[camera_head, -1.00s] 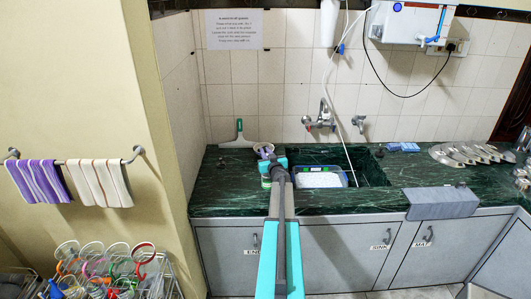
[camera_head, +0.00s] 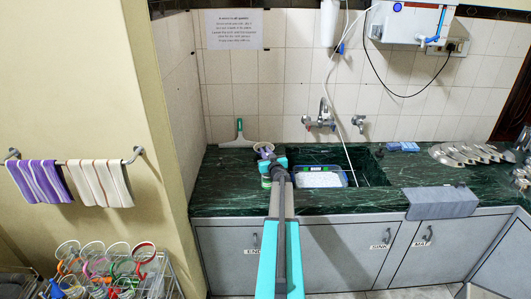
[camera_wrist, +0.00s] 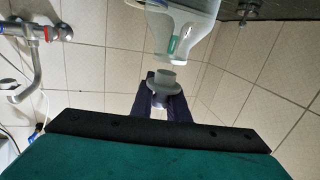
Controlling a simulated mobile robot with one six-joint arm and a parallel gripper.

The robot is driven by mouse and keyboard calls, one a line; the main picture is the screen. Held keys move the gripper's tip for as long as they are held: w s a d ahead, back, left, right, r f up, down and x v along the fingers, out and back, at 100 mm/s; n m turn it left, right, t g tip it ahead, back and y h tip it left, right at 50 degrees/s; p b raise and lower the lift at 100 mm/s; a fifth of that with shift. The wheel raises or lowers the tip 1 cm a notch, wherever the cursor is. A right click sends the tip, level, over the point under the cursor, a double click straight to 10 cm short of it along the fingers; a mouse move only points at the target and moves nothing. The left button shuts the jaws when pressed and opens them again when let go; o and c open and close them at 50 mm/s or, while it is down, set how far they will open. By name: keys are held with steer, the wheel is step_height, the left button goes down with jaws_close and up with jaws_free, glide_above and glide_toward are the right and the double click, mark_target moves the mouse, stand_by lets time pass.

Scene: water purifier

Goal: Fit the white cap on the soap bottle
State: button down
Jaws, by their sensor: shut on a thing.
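My gripper (camera_wrist: 164,94), with dark blue fingers, is shut on the white cap (camera_wrist: 166,77), which looks grey in the wrist view. The cap has a wide flange and a narrower round end. In the head view my gripper (camera_head: 266,156) is over the left part of the counter, and the arm hides much of what is there.
The dark green counter (camera_head: 225,183) has free room at left. A clear tub (camera_head: 320,178) stands right of my arm by the sink. A tap (camera_head: 321,118) is on the tiled wall. A grey cloth (camera_head: 441,202) hangs over the front edge; metal plates (camera_head: 470,153) lie at far right.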

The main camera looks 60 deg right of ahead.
steer(key=shift+f+b, duration=0.65)
steer(key=shift+f, duration=0.5)
stand_by(0.5)
steer(key=c, duration=1.6)
jaws_free()
steer(key=shift+c, duration=0.2)
steer(key=b+v, duration=0.4)
steer(key=v, duration=0.9)
steer(key=shift+s+a, duration=0.3)
steer(key=shift+s, duration=0.1)
